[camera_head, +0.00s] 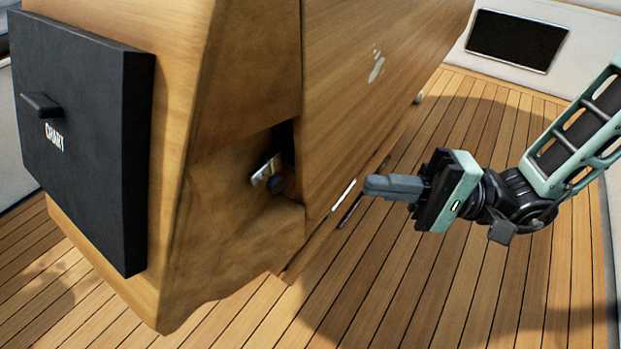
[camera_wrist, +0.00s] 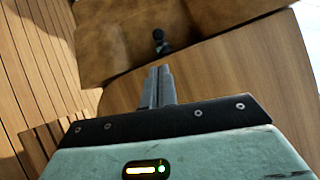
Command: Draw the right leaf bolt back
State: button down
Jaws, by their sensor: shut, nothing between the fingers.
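A bolt with a bright metal part and a dark round knob (camera_head: 275,184) sits in a dark recess at the lower edge of the wooden cockpit table, near its end. In the wrist view a dark knob (camera_wrist: 159,37) shows just beyond my fingertips, against the brown panel. My gripper (camera_head: 368,186) is shut and empty, to the right of the bolt and apart from it, its fingers pointing left toward the table. In the wrist view the closed fingers (camera_wrist: 158,72) point up toward the knob. The inside of the recess is mostly dark.
The wooden leaf (camera_head: 350,90) hangs as a large side panel between my arm and the table's far side. A black box marked CHART (camera_head: 85,140) is mounted on the table's end at left. The plank floor (camera_head: 480,270) around my gripper is clear.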

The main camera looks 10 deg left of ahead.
jog(key=shift+a, duration=0.15)
jog(key=b, duration=0.2)
send_near(265, 175)
jog(key=x, duration=0.4)
jog(key=shift+w+a+f, duration=0.2)
jog(key=shift+a+f, duration=0.1)
jog(key=shift+a, duration=0.05)
